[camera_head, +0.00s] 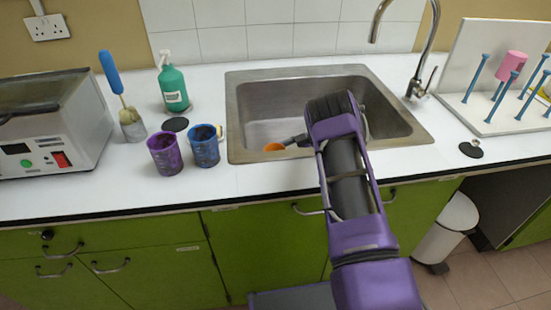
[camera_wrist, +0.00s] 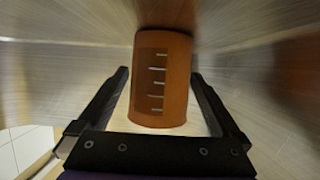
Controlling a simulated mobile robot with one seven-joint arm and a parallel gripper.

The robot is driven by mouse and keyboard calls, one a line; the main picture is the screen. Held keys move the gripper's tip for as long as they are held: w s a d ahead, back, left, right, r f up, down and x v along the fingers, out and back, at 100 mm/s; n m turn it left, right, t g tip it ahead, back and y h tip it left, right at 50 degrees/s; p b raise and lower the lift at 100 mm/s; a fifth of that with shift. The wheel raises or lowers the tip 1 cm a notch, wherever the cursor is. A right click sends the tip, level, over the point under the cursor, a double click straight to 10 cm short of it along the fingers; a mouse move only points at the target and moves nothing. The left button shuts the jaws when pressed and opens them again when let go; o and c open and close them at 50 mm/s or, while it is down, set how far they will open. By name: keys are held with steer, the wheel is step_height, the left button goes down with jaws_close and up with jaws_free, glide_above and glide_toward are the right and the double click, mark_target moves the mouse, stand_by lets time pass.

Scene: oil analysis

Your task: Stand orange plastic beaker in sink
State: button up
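The orange plastic beaker (camera_wrist: 161,85) is inside the sink, with its side and pale scale marks facing the wrist camera. In the head view only a small orange part of the beaker (camera_head: 273,147) shows above the sink's near rim. My gripper (camera_wrist: 160,72) is open, with its two dark fingers on either side of the beaker. A gap shows beside the beaker's lower part; near the fingertips I cannot tell if they touch. In the head view my gripper (camera_head: 291,141) reaches left, low in the sink (camera_head: 243,100). The beaker's base is hidden there.
Purple (camera_head: 165,153) and blue (camera_head: 204,146) beakers stand on the counter left of the sink. A green bottle (camera_head: 173,85) is behind them. The tap (camera_head: 428,50) rises at the back right, beside a peg rack (camera_head: 493,85). The sink's left floor looks clear.

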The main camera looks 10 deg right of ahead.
steer(key=shift+r, duration=0.2)
steer(key=v, duration=1.2)
steer(key=shift+p, duration=0.3)
